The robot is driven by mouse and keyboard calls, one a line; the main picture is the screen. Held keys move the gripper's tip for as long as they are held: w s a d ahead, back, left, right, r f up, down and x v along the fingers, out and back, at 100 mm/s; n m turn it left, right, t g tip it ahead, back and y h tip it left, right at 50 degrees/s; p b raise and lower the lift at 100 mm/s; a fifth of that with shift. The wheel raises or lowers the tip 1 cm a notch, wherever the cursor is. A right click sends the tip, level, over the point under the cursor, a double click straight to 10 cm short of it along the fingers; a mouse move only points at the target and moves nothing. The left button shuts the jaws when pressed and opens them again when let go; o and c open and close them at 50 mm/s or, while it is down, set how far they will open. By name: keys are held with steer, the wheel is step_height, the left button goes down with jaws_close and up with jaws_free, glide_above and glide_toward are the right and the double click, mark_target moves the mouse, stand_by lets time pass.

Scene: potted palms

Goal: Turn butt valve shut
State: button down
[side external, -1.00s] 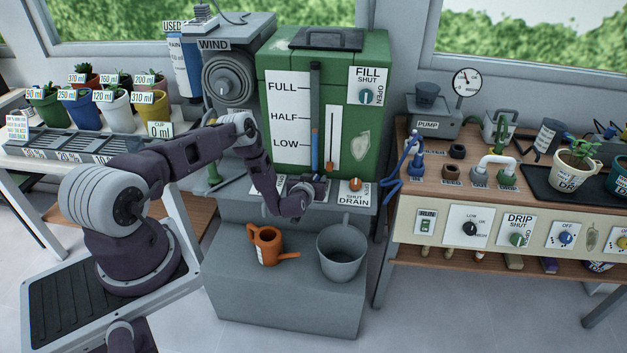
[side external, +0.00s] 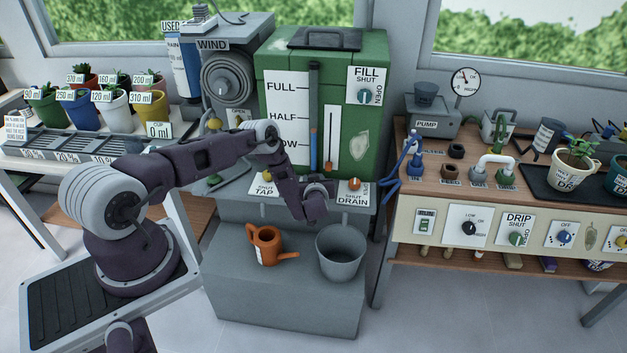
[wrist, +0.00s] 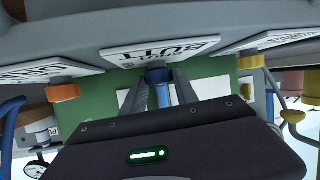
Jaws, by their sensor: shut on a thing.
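The butt valve is a blue knob (wrist: 158,76) below an upside-down BUTT label (wrist: 160,50) in the wrist view. My gripper (wrist: 162,95) is shut on the valve. In the side external view my gripper (side external: 322,186) is at the front ledge of the green water butt (side external: 285,75), between the TAP and DRAIN labels. There my wrist hides the valve and its label, so I cannot tell its exact angle.
An orange drain knob (side external: 354,184) sits close on the right. The TAP label (side external: 265,188) is close on the left. An orange watering can (side external: 266,246) and a grey bucket (side external: 341,262) stand on the step below.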

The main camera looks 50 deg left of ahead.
steer(key=c, duration=0.9)
jaws_free()
steer(key=shift+c, duration=0.2)
steer(key=v, duration=0.7)
